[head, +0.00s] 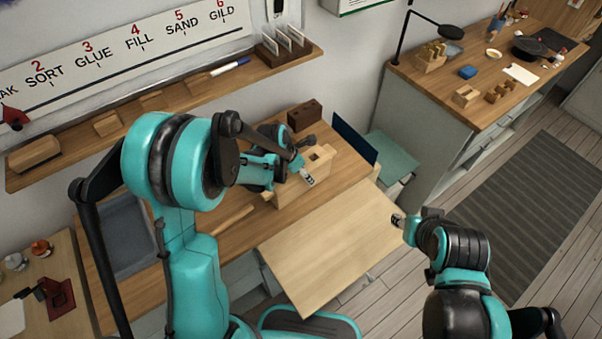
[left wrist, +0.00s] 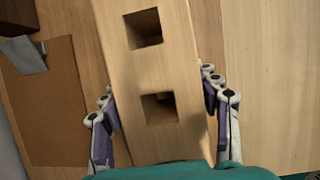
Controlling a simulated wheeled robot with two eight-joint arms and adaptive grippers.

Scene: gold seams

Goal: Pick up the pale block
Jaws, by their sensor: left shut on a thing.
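The pale block (head: 322,164) is a light wooden block with square holes in its top, on or just above the wooden worktop. In the left wrist view the block (left wrist: 150,72) fills the middle, with two square holes showing. My left gripper (left wrist: 160,98) has a finger on each side of the block and is shut on it. In the head view my left gripper (head: 305,177) is partly hidden by its own arm. Whether the block touches the worktop is unclear. My right gripper (head: 397,220) is apart from it, right of the pale board; its finger opening is too small to judge.
A pale board (head: 330,250) extends in front of the worktop. A dark brown block (head: 304,114) stands behind the pale block, and a dark blue upright panel (head: 355,140) stands to its right. A grey tray (head: 125,235) lies at left. A shelf (head: 165,110) runs along the wall.

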